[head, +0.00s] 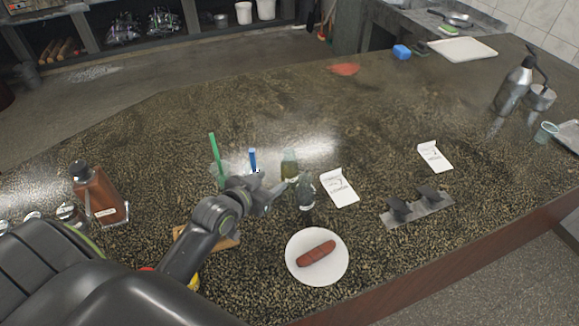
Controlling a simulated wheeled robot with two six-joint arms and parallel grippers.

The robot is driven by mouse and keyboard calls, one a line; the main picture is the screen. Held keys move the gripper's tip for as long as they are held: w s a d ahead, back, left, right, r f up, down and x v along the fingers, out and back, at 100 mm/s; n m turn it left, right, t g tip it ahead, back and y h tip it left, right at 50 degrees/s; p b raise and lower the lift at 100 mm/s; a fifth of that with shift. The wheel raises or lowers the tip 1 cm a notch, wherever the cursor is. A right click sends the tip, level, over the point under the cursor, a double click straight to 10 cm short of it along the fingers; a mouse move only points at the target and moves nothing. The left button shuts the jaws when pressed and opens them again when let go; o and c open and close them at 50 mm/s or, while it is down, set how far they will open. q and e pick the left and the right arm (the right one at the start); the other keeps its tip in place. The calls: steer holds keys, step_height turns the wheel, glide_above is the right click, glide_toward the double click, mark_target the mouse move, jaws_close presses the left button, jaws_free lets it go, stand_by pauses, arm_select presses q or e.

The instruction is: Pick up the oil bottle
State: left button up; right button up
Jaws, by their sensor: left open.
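A small glass bottle with yellow-green contents (289,164) stands on the dark speckled counter, just beyond my left gripper. A second small clear-grey bottle or shaker (305,188) stands just right of the fingers. I cannot tell for sure which of the two is the oil bottle. My left gripper (279,194) is open beside them, and I see nothing between its fingers. Whether a finger touches a bottle is too small to tell. My right gripper is not in view.
A white plate (295,268) with a sausage (316,253) sits in front. Cups with green (215,148) and blue (252,158) items stand behind my arm. A brown bottle (98,190) is at left. White cards (339,188) lie right.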

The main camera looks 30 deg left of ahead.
mark_target(284, 171)
arm_select(q)
steer(key=shift+x, duration=1.4)
steer(key=shift+w+f+p, duration=0.1)
steer(key=shift+w+p, duration=0.35)
steer(key=shift+p, duration=0.1)
steer(key=p+x, duration=0.1)
steer(key=x, duration=0.2)
steer(key=shift+a+f, duration=0.1)
steer(key=shift+w+f, duration=0.3)
steer(key=shift+w, duration=0.2)
steer(key=c, duration=0.6)
steer(key=shift+c, duration=0.8)
steer(key=shift+r, duration=0.15)
